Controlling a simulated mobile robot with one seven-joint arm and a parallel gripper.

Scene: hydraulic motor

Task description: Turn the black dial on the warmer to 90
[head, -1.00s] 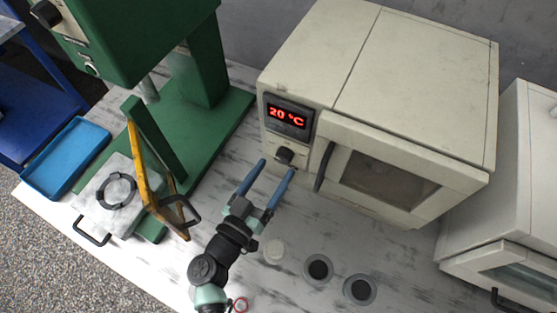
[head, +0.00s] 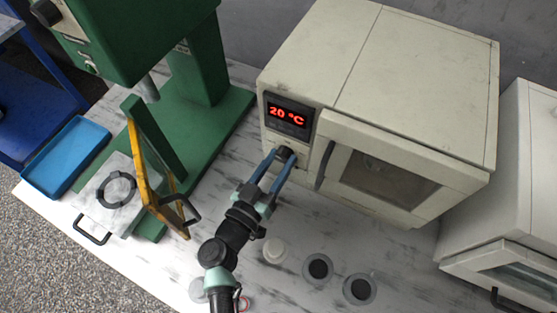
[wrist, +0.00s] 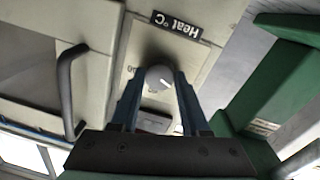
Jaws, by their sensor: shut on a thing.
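The warmer (head: 400,75) is a cream box with a dark-windowed door, and its red display (head: 287,116) reads 20 °C. The dial (head: 286,153) is on the front panel below the display, mostly covered by my fingertips in the head view. In the wrist view the dial (wrist: 159,78) shows a rounded grey face with a white mark, under a "Heat °C" label (wrist: 177,25). My gripper (head: 279,155) has its blue fingers on either side of the dial and is shut on it. The fingers (wrist: 158,84) also show in the wrist view.
The warmer's door handle (head: 325,166) is close to the right of the dial. A green press (head: 205,85) with a yellow guard (head: 150,180) stands to the left. Several small round parts, including a white one (head: 275,250), are on the table in front.

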